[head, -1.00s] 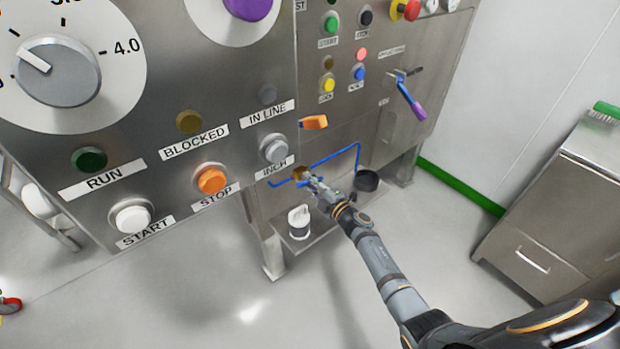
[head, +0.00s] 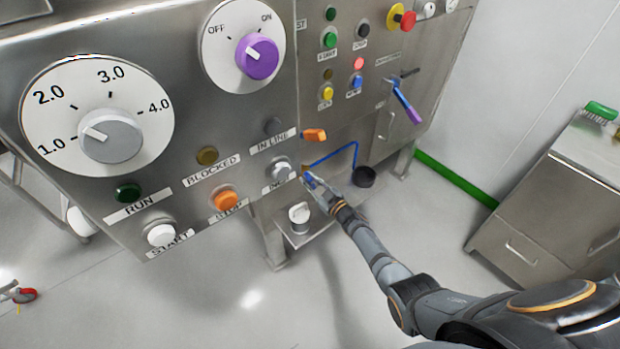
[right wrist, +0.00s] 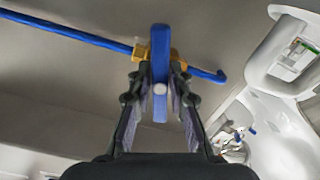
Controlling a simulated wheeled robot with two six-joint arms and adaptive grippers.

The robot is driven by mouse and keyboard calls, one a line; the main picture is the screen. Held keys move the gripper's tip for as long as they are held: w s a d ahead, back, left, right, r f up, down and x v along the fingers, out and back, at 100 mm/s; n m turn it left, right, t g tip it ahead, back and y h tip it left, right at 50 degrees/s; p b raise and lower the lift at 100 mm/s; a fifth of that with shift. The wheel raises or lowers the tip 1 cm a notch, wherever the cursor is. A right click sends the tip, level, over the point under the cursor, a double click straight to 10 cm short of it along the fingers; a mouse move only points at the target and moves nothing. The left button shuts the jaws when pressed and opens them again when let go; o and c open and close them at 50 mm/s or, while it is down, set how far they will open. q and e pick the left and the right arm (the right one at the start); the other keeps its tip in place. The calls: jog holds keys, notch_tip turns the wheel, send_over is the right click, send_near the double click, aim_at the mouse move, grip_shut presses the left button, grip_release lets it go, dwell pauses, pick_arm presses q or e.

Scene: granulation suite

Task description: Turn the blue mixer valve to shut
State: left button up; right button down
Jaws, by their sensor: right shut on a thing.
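The blue mixer valve shows in the right wrist view as a brass body (right wrist: 177,55) on a thin blue pipe (right wrist: 80,34), with a flat blue handle (right wrist: 160,85). The handle stands upright in that picture and crosses the line of the pipe. My right gripper (right wrist: 160,92) is shut on this handle, a finger on each side. In the head view my right gripper (head: 311,181) is at the panel's lower edge beside the blue pipe (head: 338,155). The panel's edge and my gripper hide most of the valve there. My left gripper is not in view.
The steel control panel (head: 180,130) with dials and buttons fills the left. An orange handle (head: 314,135) and a blue-purple lever (head: 405,100) stick out nearby. A white container (head: 299,214) and black cup (head: 364,177) are below.

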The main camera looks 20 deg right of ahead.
jog(key=shift+m+p, duration=0.45)
jog(key=shift+m, duration=1.25)
jog(key=shift+f, duration=0.1)
jog(key=c, duration=1.2)
grip_release()
jog(key=v, duration=1.2)
